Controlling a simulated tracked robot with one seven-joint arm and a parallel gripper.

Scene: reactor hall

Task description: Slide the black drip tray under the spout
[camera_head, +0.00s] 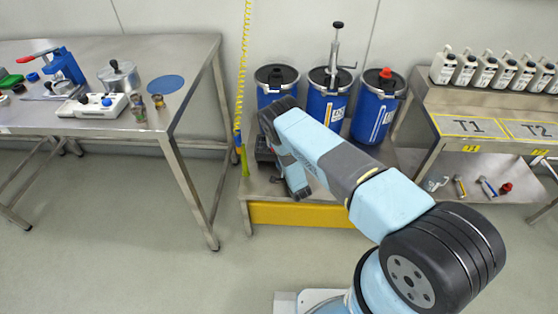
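Three blue drums (325,108) with dark rims stand on a low metal platform (320,189) with a yellow front. The middle drum has an upright pump with a black knob (337,38). The right drum (371,115) has a red cap. I cannot clearly make out a spout. A dark shape (263,148) shows beside my wrist at the platform's left end; it may be the black drip tray, but I cannot tell. My arm reaches over the platform in front of the drums. My gripper (279,183) points down low over the platform, small and partly hidden; its opening is unclear.
A metal table (180,52) at left holds a blue press (66,66), a pot (119,76) and small items. A bench at right carries several white bottles (487,70); loose parts lie on its lower shelf (440,199). A yellow coiled hose (243,60) hangs left of the drums.

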